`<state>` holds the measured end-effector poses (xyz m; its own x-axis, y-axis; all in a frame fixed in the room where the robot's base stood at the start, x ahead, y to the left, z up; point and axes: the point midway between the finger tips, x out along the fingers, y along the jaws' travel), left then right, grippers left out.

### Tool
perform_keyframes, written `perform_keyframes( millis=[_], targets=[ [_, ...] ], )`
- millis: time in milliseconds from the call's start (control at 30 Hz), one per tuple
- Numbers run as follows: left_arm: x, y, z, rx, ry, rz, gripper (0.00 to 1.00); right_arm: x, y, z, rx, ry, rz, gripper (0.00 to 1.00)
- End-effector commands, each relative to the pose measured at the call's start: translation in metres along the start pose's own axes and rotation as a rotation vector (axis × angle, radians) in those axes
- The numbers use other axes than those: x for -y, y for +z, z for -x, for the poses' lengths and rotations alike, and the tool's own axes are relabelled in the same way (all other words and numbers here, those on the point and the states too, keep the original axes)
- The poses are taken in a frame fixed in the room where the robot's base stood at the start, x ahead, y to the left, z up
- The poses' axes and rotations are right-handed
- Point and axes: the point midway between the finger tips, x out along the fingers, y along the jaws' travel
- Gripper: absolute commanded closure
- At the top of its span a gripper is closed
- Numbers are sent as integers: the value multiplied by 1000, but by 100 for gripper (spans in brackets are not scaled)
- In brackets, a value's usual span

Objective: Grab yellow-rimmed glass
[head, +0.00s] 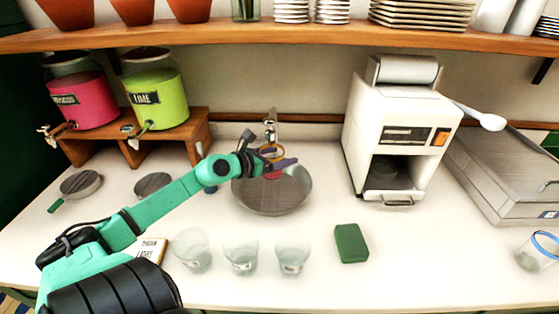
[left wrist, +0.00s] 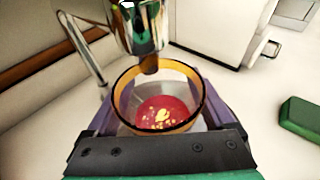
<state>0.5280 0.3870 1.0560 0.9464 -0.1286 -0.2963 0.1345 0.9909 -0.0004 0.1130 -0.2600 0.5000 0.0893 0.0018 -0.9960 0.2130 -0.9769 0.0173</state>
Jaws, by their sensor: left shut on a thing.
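The yellow-rimmed glass (head: 271,151) is held by my left gripper (head: 268,164) above the round grey basin, close to the metal tap (head: 270,130). In the left wrist view the glass (left wrist: 187,72) stands between the two purple fingers of my left gripper (left wrist: 160,108), with its yellow rim facing the camera. Red with bright yellow flecks shows in the glass; I cannot tell its level. The tap spout (left wrist: 145,35) is over the far side of the rim. My right gripper is not in view.
The basin (head: 271,204) sits mid-counter. Clear glasses (head: 193,250) stand in front, with a green sponge (head: 351,243) to their right. A blue-rimmed glass (head: 540,250) is at far right. A white machine (head: 400,130) and pink (head: 82,100) and lime (head: 157,98) dispensers stand behind.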

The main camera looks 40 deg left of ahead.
Motion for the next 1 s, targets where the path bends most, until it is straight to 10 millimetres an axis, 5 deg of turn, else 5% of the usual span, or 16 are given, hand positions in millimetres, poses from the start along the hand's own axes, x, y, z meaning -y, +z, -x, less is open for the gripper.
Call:
perform_keyframes(
  millis=[367,1000],
  targets=[
    [1,-5,35,2,0,5,88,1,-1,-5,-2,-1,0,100],
    [0,-37,138,2,2,2,88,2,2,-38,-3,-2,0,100]
  ],
)
